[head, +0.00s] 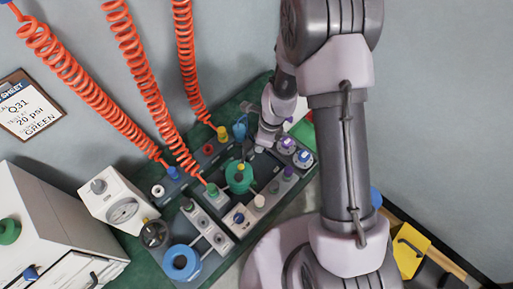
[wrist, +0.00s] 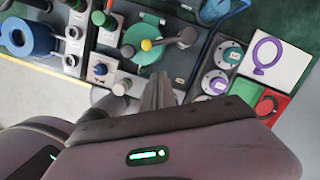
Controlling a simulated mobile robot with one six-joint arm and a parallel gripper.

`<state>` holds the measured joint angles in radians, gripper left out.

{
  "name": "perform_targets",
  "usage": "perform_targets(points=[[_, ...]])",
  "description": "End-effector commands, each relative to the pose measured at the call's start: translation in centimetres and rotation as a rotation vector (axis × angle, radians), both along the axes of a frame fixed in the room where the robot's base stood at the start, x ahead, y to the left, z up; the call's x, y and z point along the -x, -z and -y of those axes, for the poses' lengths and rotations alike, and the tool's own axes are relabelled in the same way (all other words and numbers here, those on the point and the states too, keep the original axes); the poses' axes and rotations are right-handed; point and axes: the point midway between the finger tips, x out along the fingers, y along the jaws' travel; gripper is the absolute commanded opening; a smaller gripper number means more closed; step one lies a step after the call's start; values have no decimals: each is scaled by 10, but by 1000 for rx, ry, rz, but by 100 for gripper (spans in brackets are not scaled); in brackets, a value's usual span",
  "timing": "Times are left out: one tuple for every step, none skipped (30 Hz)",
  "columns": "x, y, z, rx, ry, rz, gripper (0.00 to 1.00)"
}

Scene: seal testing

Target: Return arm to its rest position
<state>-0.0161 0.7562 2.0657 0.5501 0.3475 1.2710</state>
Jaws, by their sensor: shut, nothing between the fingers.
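My gripper (wrist: 158,92) is shut and empty in the wrist view, its fingers pointing at the test bench. In the head view my gripper (head: 261,146) is low over the far right part of the green bench (head: 150,278). It hangs near the round green piece (head: 239,177), just up and right of it. I cannot tell whether the fingertips touch anything. My arm reaches down from the upper right of the head view and hides part of the bench's right side.
Several orange coiled hoses (head: 145,75) hang over the bench's back. A gauge box (head: 122,210) and a white cabinet (head: 45,225) stand left. A blue ring (head: 181,263) lies in front. Purple-topped fittings (head: 287,145) stand right. A yellow bin (head: 411,250) is at lower right.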

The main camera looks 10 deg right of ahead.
Motion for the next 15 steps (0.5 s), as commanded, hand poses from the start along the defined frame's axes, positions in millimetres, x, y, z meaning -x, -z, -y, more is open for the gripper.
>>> perform_targets(points=[[0,-6,1,0,0,0,0],[1,-8,1,0,-1,0,0],[1,-9,1,0,-1,0,0],[1,-10,2,0,-1,0,0],[1,-10,2,0,-1,0,0],[1,-10,2,0,0,0,0],[1,-10,2,0,0,0,0],[1,-10,2,0,0,0,0],[1,-9,2,0,0,0,0],[1,-9,2,0,0,0,0],[1,-9,2,0,0,0,0],[1,-9,2,0,0,0,0],[1,-9,2,0,0,0,0],[1,-9,2,0,0,0,0],[1,-9,2,0,0,0,0]])
